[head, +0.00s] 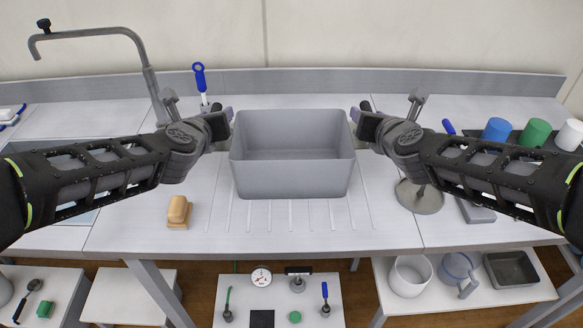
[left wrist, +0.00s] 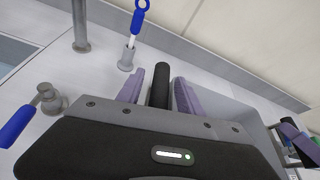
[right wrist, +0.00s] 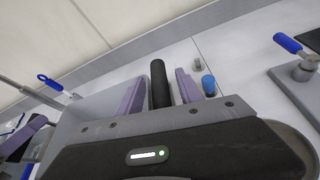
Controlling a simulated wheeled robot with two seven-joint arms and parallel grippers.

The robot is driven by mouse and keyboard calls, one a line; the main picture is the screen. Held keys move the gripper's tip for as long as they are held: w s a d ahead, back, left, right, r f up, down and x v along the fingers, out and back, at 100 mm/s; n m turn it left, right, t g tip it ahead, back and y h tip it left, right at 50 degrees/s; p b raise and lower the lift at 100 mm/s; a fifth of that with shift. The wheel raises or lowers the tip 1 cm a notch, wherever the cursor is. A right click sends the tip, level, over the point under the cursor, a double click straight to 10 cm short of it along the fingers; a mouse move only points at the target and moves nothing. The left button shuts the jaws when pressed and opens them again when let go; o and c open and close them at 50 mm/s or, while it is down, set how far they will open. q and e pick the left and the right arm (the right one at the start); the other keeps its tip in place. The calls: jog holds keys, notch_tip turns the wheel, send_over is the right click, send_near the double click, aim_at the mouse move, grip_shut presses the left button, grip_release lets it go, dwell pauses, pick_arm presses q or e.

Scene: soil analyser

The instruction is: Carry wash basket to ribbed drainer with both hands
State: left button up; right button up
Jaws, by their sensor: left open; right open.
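The wash basket (head: 292,178) is a grey, empty, open box standing in the middle of the counter, over the ribbed drainer (head: 248,215), whose grooves show in front of it and at its sides. My left gripper (head: 230,115) is at the basket's left end, near its upper rim. My right gripper (head: 354,115) is at the right end in the same way. In the left wrist view a black handle bar (left wrist: 159,86) lies between the open purple fingers. In the right wrist view another black handle bar (right wrist: 160,84) lies between the open fingers. Neither gripper is closed on its bar.
A tan block (head: 178,210) lies front left on the counter. A blue-handled brush (head: 200,82) stands behind my left gripper, near the tap (head: 150,80). A round grey plate (head: 420,198) and coloured cups (head: 537,132) are at the right. A back ledge runs behind the basket.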

pick_arm(q)
jog(key=shift+s, duration=0.1)
jog(key=v, duration=1.2)
jog(key=shift+d, duration=0.1)
pick_arm(e)
jog(key=shift+s, duration=0.1)
dwell(0.4)
jog(key=v, duration=1.2)
dwell(0.7)
